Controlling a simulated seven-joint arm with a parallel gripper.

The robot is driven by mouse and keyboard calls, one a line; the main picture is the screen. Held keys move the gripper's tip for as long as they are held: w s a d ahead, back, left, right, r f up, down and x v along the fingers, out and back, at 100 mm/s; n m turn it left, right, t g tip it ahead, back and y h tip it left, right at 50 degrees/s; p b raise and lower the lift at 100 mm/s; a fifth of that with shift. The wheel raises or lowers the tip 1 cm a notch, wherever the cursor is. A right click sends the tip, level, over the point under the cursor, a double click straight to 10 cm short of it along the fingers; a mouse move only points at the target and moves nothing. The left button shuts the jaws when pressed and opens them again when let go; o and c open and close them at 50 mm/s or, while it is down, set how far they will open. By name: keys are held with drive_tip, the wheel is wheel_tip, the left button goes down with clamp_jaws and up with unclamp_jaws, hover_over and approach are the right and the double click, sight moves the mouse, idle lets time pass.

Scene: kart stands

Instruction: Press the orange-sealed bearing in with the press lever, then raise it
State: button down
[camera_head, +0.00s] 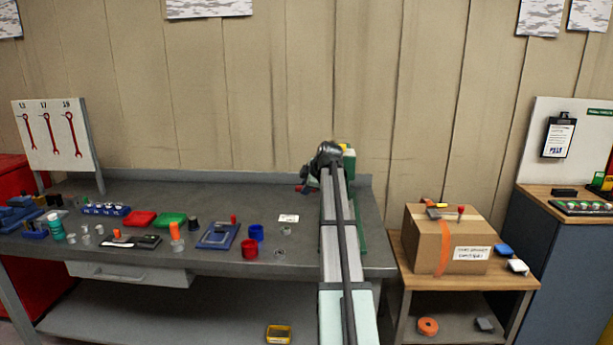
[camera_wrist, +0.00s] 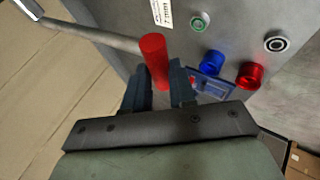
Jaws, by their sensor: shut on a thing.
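The press lever shows in the wrist view as a grey rod (camera_wrist: 95,33) ending in a red grip (camera_wrist: 154,58). My gripper (camera_wrist: 160,78) has its two dark fingers on either side of the red grip and is shut on it. In the head view my gripper (camera_head: 307,178) is small at the far end of my arm, above the back of the grey bench (camera_head: 200,190). My arm covers most of the press there; a green part (camera_head: 362,238) shows to its right. I cannot make out the orange-sealed bearing in either view.
A green-ringed bearing (camera_wrist: 199,22), a dark-ringed bearing (camera_wrist: 277,43), a blue cup (camera_wrist: 212,62) and a red cup (camera_wrist: 251,75) stand on the bench. A blue tray (camera_head: 219,236) lies left of them. A cardboard box (camera_head: 421,245) stands on the right-hand stand.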

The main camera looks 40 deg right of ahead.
drive_tip(key=shift+s+a+f, duration=0.1)
drive_tip(key=shift+f, duration=1)
drive_tip(key=c, duration=0.9)
unclamp_jaws()
drive_tip(key=shift+r, duration=0.15)
drive_tip(key=v, duration=1.3)
drive_tip(key=shift+s+r, duration=0.15)
drive_tip(key=shift+s, duration=0.1)
